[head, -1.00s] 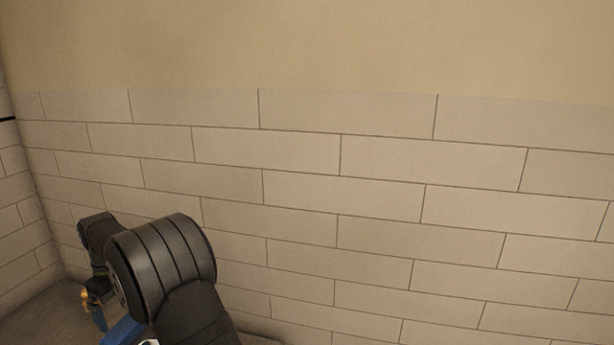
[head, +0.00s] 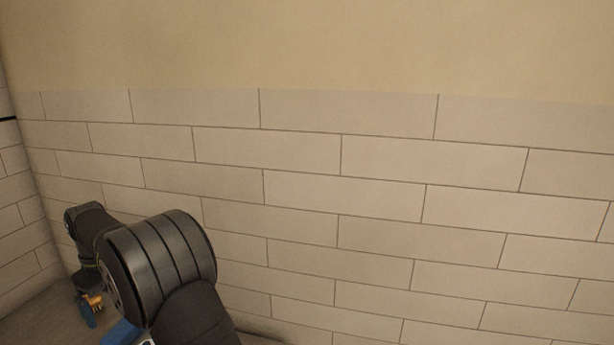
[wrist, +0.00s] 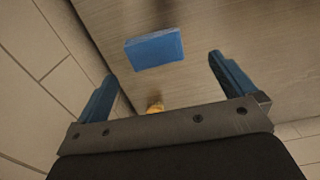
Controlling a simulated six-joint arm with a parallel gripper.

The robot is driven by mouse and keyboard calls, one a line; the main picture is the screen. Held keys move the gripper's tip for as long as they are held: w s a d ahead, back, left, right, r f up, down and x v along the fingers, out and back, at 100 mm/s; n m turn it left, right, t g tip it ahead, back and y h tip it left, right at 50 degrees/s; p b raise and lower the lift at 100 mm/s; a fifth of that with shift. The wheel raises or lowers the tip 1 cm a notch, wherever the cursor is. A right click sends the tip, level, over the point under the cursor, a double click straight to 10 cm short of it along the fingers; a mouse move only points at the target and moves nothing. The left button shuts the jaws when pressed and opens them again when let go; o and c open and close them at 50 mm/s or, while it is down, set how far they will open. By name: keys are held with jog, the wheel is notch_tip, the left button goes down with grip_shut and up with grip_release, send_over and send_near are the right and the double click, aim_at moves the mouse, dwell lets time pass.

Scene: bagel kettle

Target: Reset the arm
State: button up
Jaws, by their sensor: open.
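My gripper (wrist: 162,66) is open in the wrist view, its two blue fingers apart with nothing held between them. In the head view my gripper (head: 87,314) is small at the lower left, partly behind my own arm. A flat blue block (wrist: 154,49) lies on the surface beyond the fingers in the wrist view. A small orange-yellow thing (wrist: 155,107) peeks out above the gripper's base. I cannot tell what it is.
A brown, wood-like surface (head: 50,322) lies below the gripper. A tiled wall (head: 380,230) stands behind, with a second tiled wall (head: 18,215) meeting it at the left corner. The wall is close to my gripper on the left of the wrist view.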

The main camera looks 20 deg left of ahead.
jog(key=s+d+r+m, duration=0.15)
jog(key=s+r, duration=0.25)
jog(key=s, duration=0.6)
jog(key=s+d+r, duration=0.3)
jog(key=s+r, duration=0.1)
jog(key=s, duration=0.7)
jog(key=w+d+f, duration=0.4)
jog(key=w+d, duration=0.6)
jog(key=w, duration=0.1)
jog(key=w+d+f+n, duration=0.1)
jog(key=w+d+f, duration=0.3)
jog(key=w+d, duration=0.7)
jog(key=shift+f, duration=0.4)
